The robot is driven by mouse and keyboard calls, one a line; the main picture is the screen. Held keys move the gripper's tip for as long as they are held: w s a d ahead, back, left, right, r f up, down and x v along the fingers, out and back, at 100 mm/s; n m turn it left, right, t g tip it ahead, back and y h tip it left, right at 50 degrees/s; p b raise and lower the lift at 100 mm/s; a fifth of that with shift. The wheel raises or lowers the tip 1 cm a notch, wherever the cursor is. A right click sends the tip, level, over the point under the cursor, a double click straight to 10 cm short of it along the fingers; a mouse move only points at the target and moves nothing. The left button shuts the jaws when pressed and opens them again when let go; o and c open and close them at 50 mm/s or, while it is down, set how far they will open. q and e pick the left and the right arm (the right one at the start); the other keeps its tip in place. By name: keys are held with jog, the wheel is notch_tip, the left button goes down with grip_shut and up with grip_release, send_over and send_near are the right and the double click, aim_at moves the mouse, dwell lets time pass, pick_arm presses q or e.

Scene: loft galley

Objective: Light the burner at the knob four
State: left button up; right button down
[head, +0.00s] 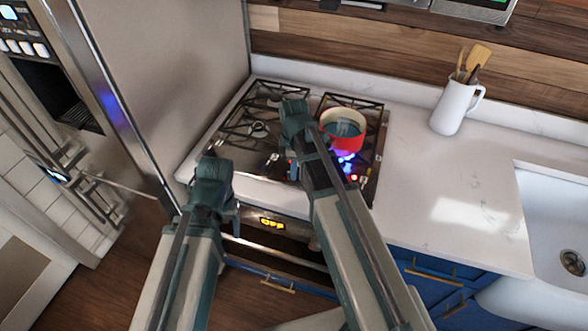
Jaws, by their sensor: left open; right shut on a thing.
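The gas cooktop (226,146) with black grates is set in the white counter. A red pot (345,139) with a pale inside stands on its right side, and a blue-violet glow (347,157) shows at the burner under the pot's front. A dark knob (272,160) shows near the front middle of the cooktop. My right gripper (293,168) reaches down at the cooktop's front and is shut on a knob, which is mostly hidden behind the gripper and arm. My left gripper (233,208) is open, in front of the counter's front edge; its fingers are partly hidden.
The oven front below has a lit OFF display (272,222). A tall steel fridge (180,80) stands left of the cooktop. A white jug (455,106) with wooden utensils stands at the back right, and a white sink (560,235) is at far right. The counter between is clear.

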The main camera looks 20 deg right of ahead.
jog(key=m, duration=0.4)
jog(key=shift+m, duration=2.2)
jog(key=c, duration=0.8)
grip_release()
jog(key=shift+r, duration=0.15)
notch_tip(320, 180, up, 14)
jog(key=p, duration=1.3)
jog(key=shift+f+p, duration=0.25)
jog(key=shift+p, duration=0.15)
